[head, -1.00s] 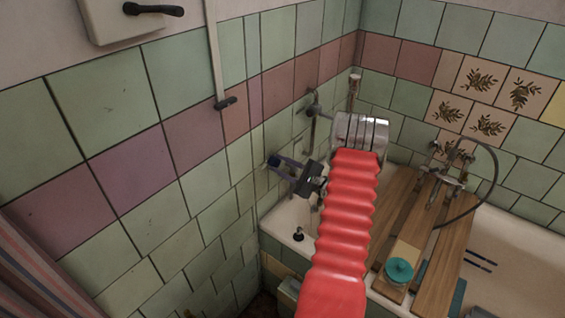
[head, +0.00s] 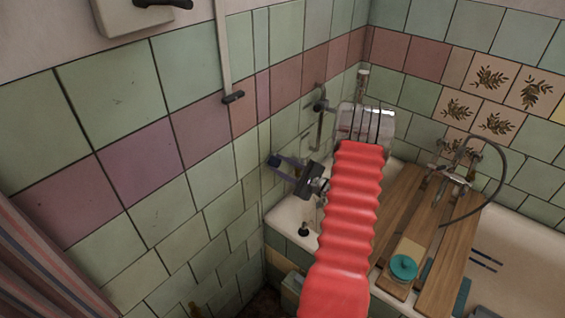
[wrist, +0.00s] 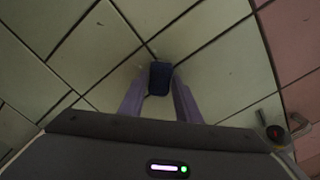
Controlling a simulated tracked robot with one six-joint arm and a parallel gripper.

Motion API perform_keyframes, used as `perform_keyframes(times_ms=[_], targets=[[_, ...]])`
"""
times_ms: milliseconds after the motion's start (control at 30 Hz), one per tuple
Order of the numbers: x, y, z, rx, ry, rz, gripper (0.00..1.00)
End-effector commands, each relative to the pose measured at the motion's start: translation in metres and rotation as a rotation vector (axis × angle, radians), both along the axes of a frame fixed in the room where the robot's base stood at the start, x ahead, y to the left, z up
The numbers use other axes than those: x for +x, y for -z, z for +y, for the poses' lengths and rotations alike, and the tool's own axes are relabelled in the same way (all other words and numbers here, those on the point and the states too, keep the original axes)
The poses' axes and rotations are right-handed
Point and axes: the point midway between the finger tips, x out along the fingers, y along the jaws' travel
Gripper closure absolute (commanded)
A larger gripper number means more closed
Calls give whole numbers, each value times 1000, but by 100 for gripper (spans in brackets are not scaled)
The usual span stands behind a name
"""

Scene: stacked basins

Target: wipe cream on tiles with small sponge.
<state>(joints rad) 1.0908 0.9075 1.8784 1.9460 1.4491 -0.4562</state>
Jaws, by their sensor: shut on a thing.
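My gripper (head: 278,163) is shut on a small dark blue sponge (head: 273,160), held at the green tiled wall (head: 205,205) left of the bath. In the wrist view the sponge (wrist: 159,78) sits between the two purple-grey fingers, in front of pale green tiles (wrist: 215,60) with dark joints. I cannot tell whether it touches the wall. No cream patch stands out clearly on the tiles; only small faint specks show. My red arm sleeve hides part of the basin and bath corner.
Wooden boards (head: 450,240) lie across the bath, with a teal round container (head: 403,267) on them. A tap with a hose (head: 455,175) is at the back. A pipe (head: 222,50) runs down the wall. A striped curtain (head: 45,265) hangs at lower left.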

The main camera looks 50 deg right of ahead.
Motion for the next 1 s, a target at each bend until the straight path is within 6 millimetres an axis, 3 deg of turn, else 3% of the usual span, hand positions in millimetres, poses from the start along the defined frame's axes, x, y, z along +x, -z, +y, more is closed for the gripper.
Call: perform_keyframes(times_ms=[333,800,1000], targets=[[0,0,2,0,1,-1,95],[0,0,31,0,0,0,95],[1,0,35,0,-3,0,95]])
